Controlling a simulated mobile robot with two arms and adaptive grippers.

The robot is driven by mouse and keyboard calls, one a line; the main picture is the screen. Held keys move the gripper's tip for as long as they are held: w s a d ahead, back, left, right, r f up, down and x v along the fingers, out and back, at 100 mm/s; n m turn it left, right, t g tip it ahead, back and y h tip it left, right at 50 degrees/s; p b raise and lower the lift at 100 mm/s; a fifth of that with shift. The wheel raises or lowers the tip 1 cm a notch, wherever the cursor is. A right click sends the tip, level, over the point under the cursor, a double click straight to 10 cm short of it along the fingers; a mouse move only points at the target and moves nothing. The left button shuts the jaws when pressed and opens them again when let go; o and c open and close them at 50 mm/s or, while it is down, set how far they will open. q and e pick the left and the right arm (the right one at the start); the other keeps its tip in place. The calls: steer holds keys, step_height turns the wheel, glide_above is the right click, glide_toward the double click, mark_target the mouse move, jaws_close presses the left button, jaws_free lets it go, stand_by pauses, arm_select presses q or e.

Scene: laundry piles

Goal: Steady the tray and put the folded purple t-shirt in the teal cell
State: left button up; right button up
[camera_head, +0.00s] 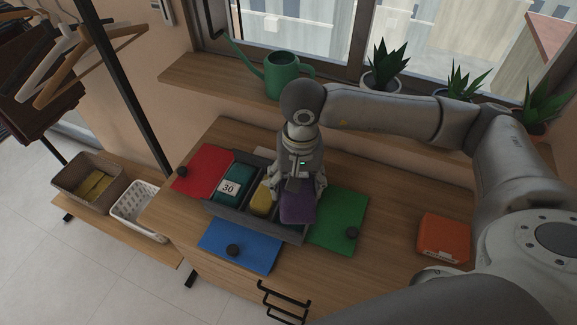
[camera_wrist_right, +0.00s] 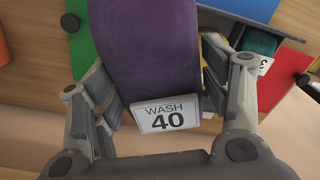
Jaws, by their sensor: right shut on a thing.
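The folded purple t-shirt (camera_head: 298,207) is held in my right gripper (camera_head: 297,190) over the right part of the grey tray (camera_head: 226,212). In the right wrist view the t-shirt (camera_wrist_right: 145,50) lies between the two fingers and carries a white "WASH 40" card (camera_wrist_right: 166,114). A teal patch (camera_head: 226,176) with a "30" card lies in the tray's left part; I cannot tell folded cloth from cell floor there. A yellow item (camera_head: 261,199) sits in the tray beside the t-shirt. The tray's right part is mostly hidden. My left gripper is not in view.
Flat panels with dark knobs lie around the tray: red (camera_head: 205,171), blue (camera_head: 240,250) and green (camera_head: 340,225). An orange box (camera_head: 444,238) stands to the right. A green watering can (camera_head: 287,75) and potted plants stand on the sill. Baskets are at the left.

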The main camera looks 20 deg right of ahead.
steer(key=w+m+p, duration=0.1)
steer(key=w+d+f+m+p, duration=0.1)
steer(key=m, duration=0.1)
steer(key=w+m+p, duration=0.1)
steer(key=p, duration=0.1)
steer(key=shift+d+f+m, duration=0.2)
steer(key=shift+f+m, duration=0.15)
steer(key=shift+m, duration=0.05)
steer(key=shift+d+f+m, duration=0.15)
steer(key=shift+f+m, duration=0.05)
steer(key=shift+m, duration=0.1)
steer(key=shift+w+d+f, duration=0.1)
steer(key=shift+f, duration=0.15)
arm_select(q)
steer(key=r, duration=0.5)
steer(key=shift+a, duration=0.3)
arm_select(e)
step_height(320, 180, down, 3)
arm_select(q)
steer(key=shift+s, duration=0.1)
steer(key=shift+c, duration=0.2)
